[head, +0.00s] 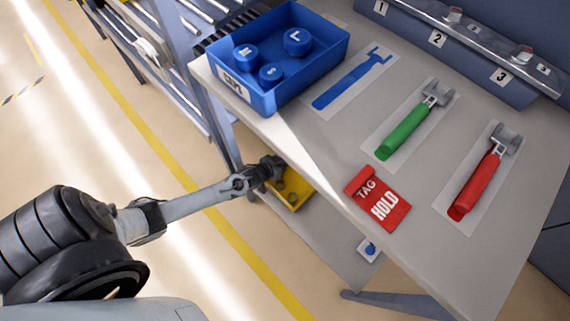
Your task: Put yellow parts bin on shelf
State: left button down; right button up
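The yellow parts bin (294,201) is below the front edge of the workbench, over or on the grey lower shelf (325,238). The tabletop hides part of it, and some dark contents show inside. My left gripper (274,170) is at the bin's left rim, with the arm reaching in from the left. Its fingers are small and dark against the bin, so I cannot tell whether they are closed on the rim. I cannot tell whether the bin touches the shelf. My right gripper is not in view.
The workbench top (335,130) overhangs the lower shelf. On it are a blue bin (262,97) with blue caps, green (405,132) and red (473,186) handled tools, and a red hold tag (378,199). A white card with a blue piece (370,249) lies lower down.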

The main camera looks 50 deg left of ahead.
pick_arm(q)
jog(key=shift+f, duration=0.35)
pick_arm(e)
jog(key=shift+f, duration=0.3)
pick_arm(q)
jog(key=shift+f, duration=0.1)
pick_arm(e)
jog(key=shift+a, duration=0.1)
pick_arm(q)
jog(key=shift+f, duration=0.15)
jog(key=c, duration=1.2)
grip_release()
jog(key=shift+c, duration=0.2)
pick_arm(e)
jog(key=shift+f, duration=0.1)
